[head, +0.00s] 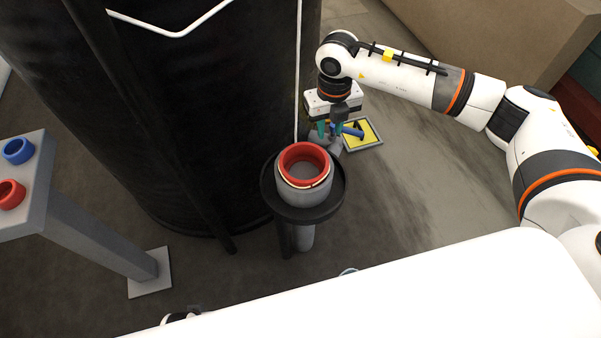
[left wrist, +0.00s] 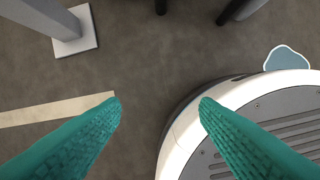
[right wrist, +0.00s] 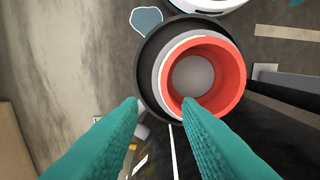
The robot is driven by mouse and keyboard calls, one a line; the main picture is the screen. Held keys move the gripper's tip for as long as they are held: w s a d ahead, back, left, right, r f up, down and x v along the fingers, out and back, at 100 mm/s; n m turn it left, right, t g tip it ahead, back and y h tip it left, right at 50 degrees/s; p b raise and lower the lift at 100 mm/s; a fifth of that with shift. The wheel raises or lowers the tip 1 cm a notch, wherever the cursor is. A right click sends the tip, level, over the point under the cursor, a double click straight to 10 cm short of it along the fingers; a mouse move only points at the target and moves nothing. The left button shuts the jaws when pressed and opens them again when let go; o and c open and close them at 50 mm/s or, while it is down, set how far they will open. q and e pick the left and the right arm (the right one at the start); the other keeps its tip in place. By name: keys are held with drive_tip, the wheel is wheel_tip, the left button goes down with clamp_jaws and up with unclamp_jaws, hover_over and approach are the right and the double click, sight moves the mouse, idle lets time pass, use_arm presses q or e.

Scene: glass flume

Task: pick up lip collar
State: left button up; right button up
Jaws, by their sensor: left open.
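A red collar ring (head: 305,153) sits in the mouth of a grey upright pipe (head: 303,191); I take it as the lip collar. In the right wrist view the red ring (right wrist: 234,77) lies ahead and to the right of the fingertips. My right gripper (head: 331,132) is open and empty, beyond the pipe in the head view; its teal fingers (right wrist: 162,105) stand apart, not touching the ring. My left gripper (left wrist: 160,104) is open and empty above bare floor, with my base beside it.
A black round flange (head: 334,201) surrounds the pipe. A big black tank (head: 180,120) stands behind. A grey stand at left (head: 50,180) bears a blue ring (head: 18,150) and a red ring (head: 10,194). A blue handle (head: 350,131) and yellow plate (head: 370,133) lie near the right gripper.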

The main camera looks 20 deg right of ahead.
hover_over(326, 156)
wheel_tip(326, 156, down, 4)
wheel_tip(326, 156, down, 6)
drive_tip(key=shift+r+b, duration=0.25)
drive_tip(key=shift+b, duration=0.2)
use_arm(q)
drive_tip(key=r, duration=0.1)
drive_tip(key=w+r, duration=0.1)
drive_tip(key=r, duration=0.1)
drive_tip(key=shift+w+d, duration=0.1)
drive_tip(key=shift+w, duration=0.15)
use_arm(e)
clamp_jaws()
